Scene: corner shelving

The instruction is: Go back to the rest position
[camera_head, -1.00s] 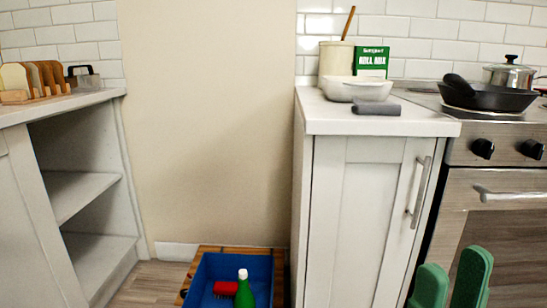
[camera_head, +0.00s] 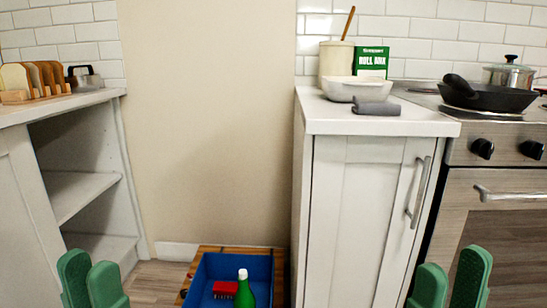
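My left gripper (camera_head: 90,278) shows its two green fingers at the bottom left, in front of the open corner shelving. Its fingers are a little apart with nothing between them. My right gripper (camera_head: 447,284) shows its two green fingers at the bottom right, in front of the white cabinet and the oven. Its fingers are also apart and empty. The wrists and arms of both are below the picture.
A blue bin (camera_head: 206,270) on the floor holds a green bottle (camera_head: 245,292) and a red brush (camera_head: 224,289). Open shelving (camera_head: 85,190) stands left, a white cabinet (camera_head: 365,220) and oven (camera_head: 505,225) right. The counter holds a bowl (camera_head: 340,92), grey cloth (camera_head: 376,108) and green box (camera_head: 372,61).

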